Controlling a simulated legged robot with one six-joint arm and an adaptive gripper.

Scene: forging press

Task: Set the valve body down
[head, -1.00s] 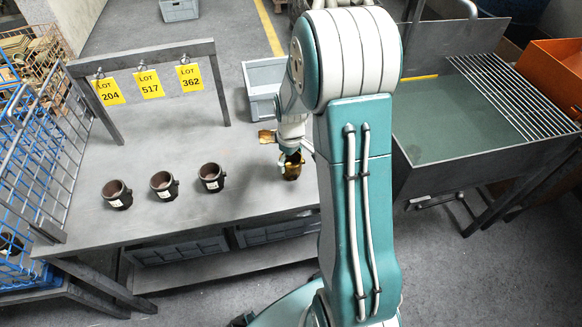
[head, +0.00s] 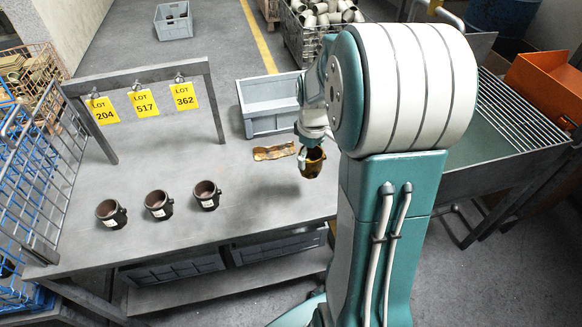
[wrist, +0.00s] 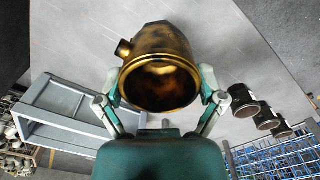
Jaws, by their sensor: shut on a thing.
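A golden-brown, stained valve body (head: 312,163) hangs at my gripper (head: 311,143) over the right part of the grey workbench (head: 230,215). In the wrist view my gripper (wrist: 160,88) has a finger on each side of the valve body (wrist: 160,75), shut on it, with its round open mouth facing the camera. It appears clear of the bench top; the exact gap cannot be told. Three dark valve bodies with white tags, the left (head: 111,213), middle (head: 158,204) and right one (head: 207,195), stand in a row on the bench.
A stained brown rag (head: 273,152) lies on the bench left of my gripper, near a grey crate (head: 270,122). A rack with yellow lot signs 204, 517 and 362 (head: 184,96) stands behind the row. A quench tank with a grate (head: 525,115) is at the right.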

